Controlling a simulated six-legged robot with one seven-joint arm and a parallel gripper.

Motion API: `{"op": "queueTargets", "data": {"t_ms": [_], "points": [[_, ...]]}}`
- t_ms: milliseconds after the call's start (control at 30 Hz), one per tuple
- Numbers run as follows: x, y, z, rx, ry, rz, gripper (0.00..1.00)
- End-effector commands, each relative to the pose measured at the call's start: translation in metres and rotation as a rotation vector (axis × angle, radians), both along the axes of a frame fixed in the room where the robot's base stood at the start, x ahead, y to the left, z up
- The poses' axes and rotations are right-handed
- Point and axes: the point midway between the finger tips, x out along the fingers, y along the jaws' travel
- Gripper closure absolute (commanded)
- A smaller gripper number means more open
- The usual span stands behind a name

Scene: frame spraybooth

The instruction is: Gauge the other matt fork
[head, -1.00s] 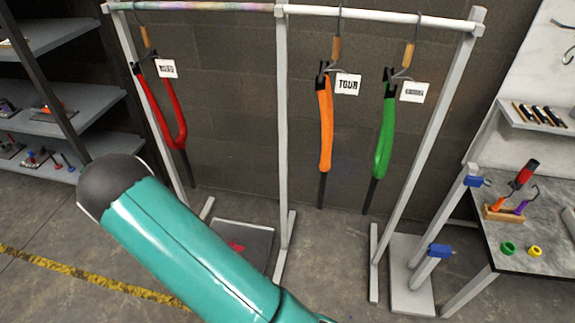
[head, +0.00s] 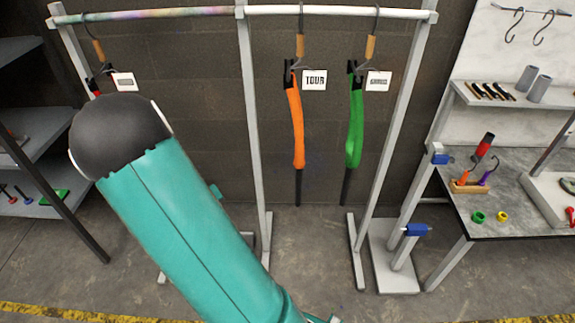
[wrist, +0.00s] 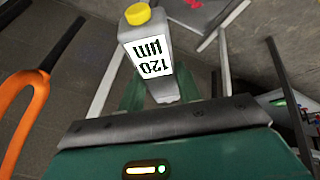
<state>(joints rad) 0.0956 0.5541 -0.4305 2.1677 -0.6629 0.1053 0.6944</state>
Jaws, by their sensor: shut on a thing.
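My gripper (wrist: 160,90) is shut on a grey thickness gauge (wrist: 148,33) with a yellow cap and a white label. The label reads 120 µm, upside down in the wrist view. In the head view an orange fork (head: 297,125) with a TOUR tag and a green fork (head: 355,130) hang from hooks on the rack. A red fork (head: 95,85) hangs at the left, mostly hidden behind my arm. The orange fork also shows at the left of the wrist view (wrist: 15,125), apart from the gauge. My gripper is not visible in the head view.
The grey rack (head: 340,10) has uprights and feet on the floor. At the right stands a bench (head: 500,215) with a wooden block of tools (head: 470,187) and green and yellow rings. A shelf unit (head: 40,150) is at the far left. Floor before the rack is clear.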

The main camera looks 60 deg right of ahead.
Motion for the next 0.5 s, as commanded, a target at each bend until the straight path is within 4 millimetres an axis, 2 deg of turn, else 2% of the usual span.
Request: {"op": "queueTargets", "data": {"t_ms": [33,200,400,500], "points": [[-0.014,-0.02,0.015,-0.018,0.004,-0.05,0.96],[-0.07,-0.078,0.059,-0.073,0.047,-0.215,0.96],[-0.146,-0.129,0.108,-0.127,0.107,-0.412,0.96],[-0.179,-0.144,0.127,-0.144,0.136,-0.491,0.96]]}}
